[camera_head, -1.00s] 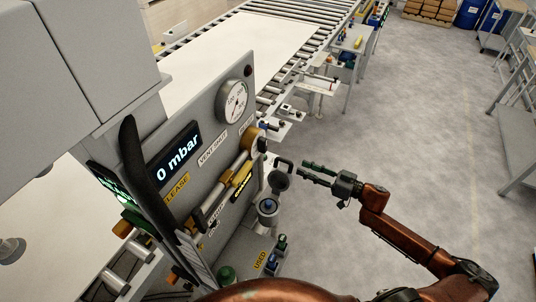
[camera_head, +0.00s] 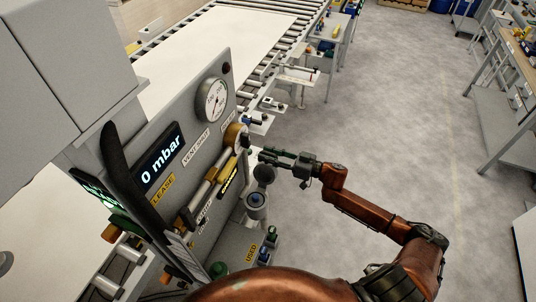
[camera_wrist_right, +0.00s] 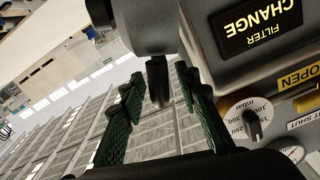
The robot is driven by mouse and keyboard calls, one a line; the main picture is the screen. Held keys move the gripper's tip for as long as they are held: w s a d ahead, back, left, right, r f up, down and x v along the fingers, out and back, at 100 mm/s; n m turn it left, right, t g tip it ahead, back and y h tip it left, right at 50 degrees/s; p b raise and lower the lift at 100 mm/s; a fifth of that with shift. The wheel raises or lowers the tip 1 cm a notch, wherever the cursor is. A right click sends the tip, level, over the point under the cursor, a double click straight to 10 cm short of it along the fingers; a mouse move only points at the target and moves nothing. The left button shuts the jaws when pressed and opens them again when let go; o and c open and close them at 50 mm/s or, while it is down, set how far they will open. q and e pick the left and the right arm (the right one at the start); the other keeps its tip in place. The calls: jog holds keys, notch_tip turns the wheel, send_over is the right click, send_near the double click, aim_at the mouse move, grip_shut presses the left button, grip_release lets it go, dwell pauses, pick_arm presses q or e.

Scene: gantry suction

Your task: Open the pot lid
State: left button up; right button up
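The small grey pot (camera_head: 257,201) stands at the lower right of the grey panel in the head view, with something blue in its mouth. Its round grey lid (camera_head: 264,174) appears raised and tilted up at the pot's far side. My right gripper (camera_head: 270,155) is at the lid's upper end, its two green-padded fingers spread. In the right wrist view, the lid's dark handle (camera_wrist_right: 158,82) stands between the open fingers below a grey body. I cannot tell whether a finger touches it.
The grey panel (camera_head: 205,135) with a gauge (camera_head: 212,99), a "0 mbar" display (camera_head: 163,158) and a yellow-banded cylinder (camera_head: 212,182) stands left of the pot. A roller conveyor (camera_head: 285,45) runs behind. Open floor (camera_head: 400,130) lies to the right.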

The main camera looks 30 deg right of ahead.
grip_shut()
dwell(0.4)
